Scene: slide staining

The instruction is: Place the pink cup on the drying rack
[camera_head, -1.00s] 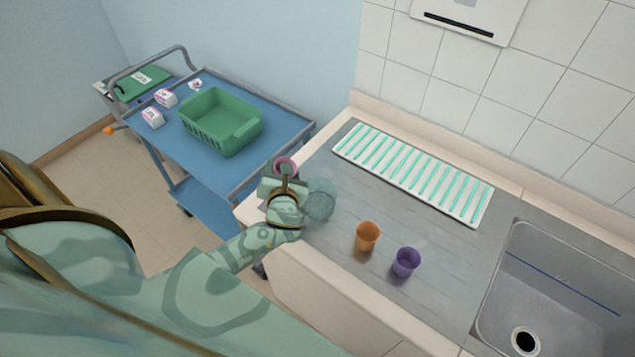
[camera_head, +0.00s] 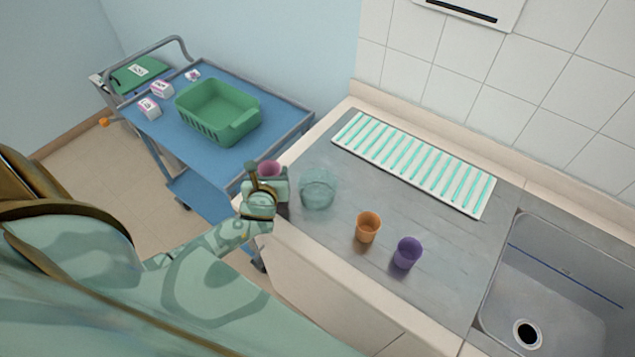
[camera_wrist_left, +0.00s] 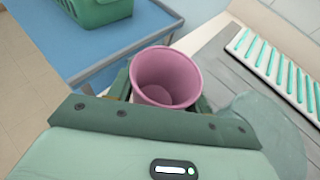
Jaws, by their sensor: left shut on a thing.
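The pink cup (camera_head: 268,168) is held in my left gripper (camera_head: 262,180), near the left edge of the counter. In the left wrist view the pink cup (camera_wrist_left: 167,77) sits upright, mouth toward the camera, between the fingers of my left gripper (camera_wrist_left: 165,98), which is shut on it. The drying rack (camera_head: 415,165), white with several teal bars, lies on the counter by the wall, to the right of the cup and apart from it. Part of the rack (camera_wrist_left: 280,68) shows at the upper right of the wrist view. My right gripper is not in view.
A clear glass bowl (camera_head: 318,189) stands just right of my left gripper. An orange cup (camera_head: 368,227) and a purple cup (camera_head: 407,253) stand on the grey counter near a sink (camera_head: 560,290). A blue cart (camera_head: 270,118) with a green basket (camera_head: 217,110) is at the left.

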